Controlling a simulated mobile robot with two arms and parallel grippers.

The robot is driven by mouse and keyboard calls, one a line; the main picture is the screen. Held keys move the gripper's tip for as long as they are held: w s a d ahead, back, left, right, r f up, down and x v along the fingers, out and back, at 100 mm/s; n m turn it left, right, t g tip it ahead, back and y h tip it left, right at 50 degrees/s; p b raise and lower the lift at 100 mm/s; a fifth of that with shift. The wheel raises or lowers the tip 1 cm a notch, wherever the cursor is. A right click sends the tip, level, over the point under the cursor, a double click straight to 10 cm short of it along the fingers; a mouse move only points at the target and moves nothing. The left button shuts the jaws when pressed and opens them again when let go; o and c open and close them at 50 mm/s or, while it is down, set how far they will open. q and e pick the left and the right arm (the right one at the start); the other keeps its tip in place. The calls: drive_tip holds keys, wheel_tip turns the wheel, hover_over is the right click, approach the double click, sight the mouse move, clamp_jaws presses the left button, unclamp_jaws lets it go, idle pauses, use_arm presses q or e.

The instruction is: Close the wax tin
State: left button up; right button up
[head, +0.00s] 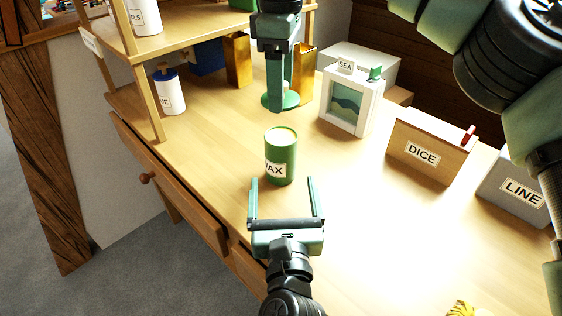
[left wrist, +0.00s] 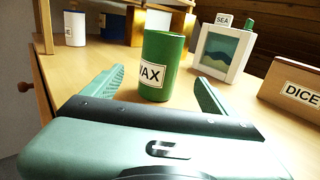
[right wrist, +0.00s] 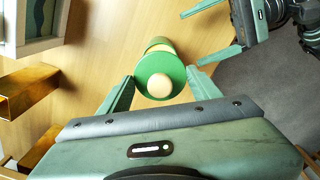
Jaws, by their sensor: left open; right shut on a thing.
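The green wax tin (head: 278,160) stands upright on the wooden worktop, its pale top uncovered and its WAX label facing front left. It also shows in the left wrist view (left wrist: 170,55). My left gripper (head: 283,181) is open and low on the near side of the tin, fingers pointing at it. The tin appears just beyond the fingertips. My right gripper (head: 281,88) points down beyond the tin, shut on a round green lid (right wrist: 146,79) with a pale knob. The lid is apart from the tin, and partly covers it in the right wrist view.
A SEA picture box (head: 347,104), a DICE box (head: 428,153) and a grey LINE box (head: 512,187) stand along the right. Brass-coloured holders (head: 239,60) and a white jar with a blue lid (head: 169,93) are at the back. The worktop right of the tin is clear.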

use_arm(q)
drive_tip(key=w, duration=1)
drive_tip(key=shift+a, duration=0.25)
clamp_jaws()
use_arm(e)
hover_over(281, 136)
drive_tip(key=shift+f, duration=2.45)
